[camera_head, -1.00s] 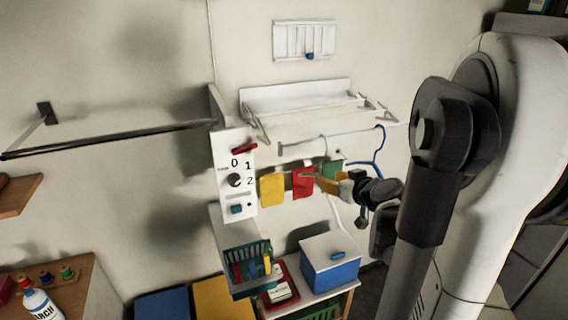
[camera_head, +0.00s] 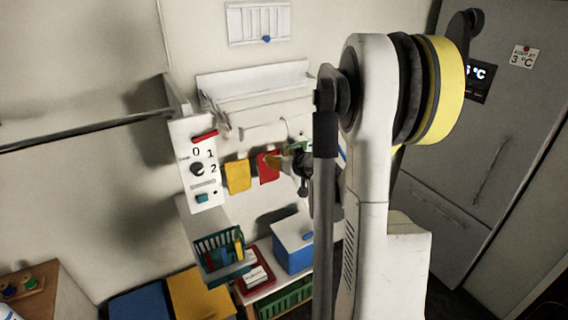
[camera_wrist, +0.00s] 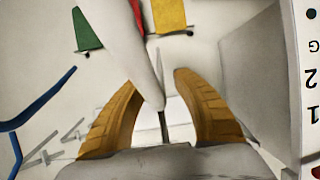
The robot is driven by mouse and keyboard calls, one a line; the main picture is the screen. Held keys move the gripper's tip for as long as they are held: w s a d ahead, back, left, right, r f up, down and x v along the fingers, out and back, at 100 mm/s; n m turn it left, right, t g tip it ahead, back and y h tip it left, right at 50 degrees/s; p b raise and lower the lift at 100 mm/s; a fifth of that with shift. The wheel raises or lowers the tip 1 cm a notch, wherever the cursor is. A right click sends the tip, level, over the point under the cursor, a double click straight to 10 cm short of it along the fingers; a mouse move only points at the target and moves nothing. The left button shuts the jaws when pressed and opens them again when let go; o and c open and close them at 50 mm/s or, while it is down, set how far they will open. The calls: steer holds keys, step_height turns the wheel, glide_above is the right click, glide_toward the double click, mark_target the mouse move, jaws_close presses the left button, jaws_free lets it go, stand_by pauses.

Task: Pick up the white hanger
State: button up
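The white hanger (camera_wrist: 122,40) shows in the wrist view as a broad white arm that comes down from the top and ends between my fingers. In the head view only a small part of the white hanger (camera_head: 292,130) shows, near the short rod under the wall rack; my arm hides the rest. My gripper (camera_wrist: 156,80) has its two orange fingers apart, one on each side of the white arm. The left finger is very near it, and I cannot tell whether they touch.
A blue hanger (camera_wrist: 40,110) is at the left in the wrist view. A red cloth (camera_head: 268,168), a yellow cloth (camera_head: 238,177) and a green cloth (camera_wrist: 86,30) hang close by. The control panel (camera_head: 199,165) stands at the left, with a basket (camera_head: 222,254) below it.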

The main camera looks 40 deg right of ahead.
jaws_close()
steer(key=shift+r, duration=0.1)
steer(key=shift+w+r, duration=0.1)
steer(key=shift+r, duration=0.25)
steer(key=s+d+r, duration=0.6)
steer(key=s+r, duration=0.4)
